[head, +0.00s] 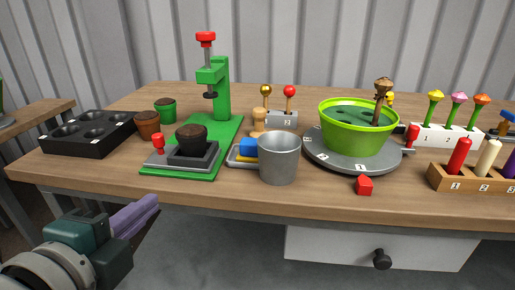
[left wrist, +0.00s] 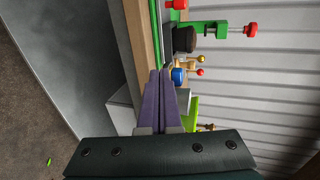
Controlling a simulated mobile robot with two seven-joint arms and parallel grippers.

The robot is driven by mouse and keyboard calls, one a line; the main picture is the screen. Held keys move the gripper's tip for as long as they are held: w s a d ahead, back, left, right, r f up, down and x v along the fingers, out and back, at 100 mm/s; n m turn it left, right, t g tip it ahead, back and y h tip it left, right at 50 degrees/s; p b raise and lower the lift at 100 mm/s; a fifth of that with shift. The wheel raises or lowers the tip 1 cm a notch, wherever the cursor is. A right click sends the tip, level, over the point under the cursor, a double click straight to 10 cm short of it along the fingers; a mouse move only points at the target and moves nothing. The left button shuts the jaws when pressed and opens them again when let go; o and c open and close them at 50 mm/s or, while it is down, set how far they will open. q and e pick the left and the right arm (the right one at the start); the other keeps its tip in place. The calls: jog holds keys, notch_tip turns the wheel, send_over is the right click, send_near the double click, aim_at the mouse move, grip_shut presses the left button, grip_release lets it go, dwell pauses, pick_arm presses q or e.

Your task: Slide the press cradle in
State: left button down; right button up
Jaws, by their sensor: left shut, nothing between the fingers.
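The press (head: 222,85) is green, with an upright column, a red-topped screw and a green base. Its cradle (head: 190,158) is a dark block on a grey plate at the front of the base, out in front of the column. A dark brown plug or pot (head: 191,138) sits in the cradle, and a red knob (head: 158,143) stands at its left front. My left gripper (head: 152,203) is shut and empty, in front of the table edge and below the cradle. Its purple fingers (left wrist: 160,75) lie together in the left wrist view. My right gripper is not in view.
A black tray with holes (head: 90,132) and two small pots (head: 147,124) stand left of the press. A grey bucket (head: 279,160) and a turntable (head: 335,165) with a green bowl (head: 355,135) stand to the right. A drawer (head: 340,248) sits under the table.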

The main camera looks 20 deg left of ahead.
pick_arm(q)
jog(key=b, duration=0.3)
send_near(190, 166)
jog(key=x, duration=0.5)
jog(key=shift+w+d+f, duration=0.1)
jog(key=shift+f, duration=0.1)
jog(key=shift+w, duration=0.65)
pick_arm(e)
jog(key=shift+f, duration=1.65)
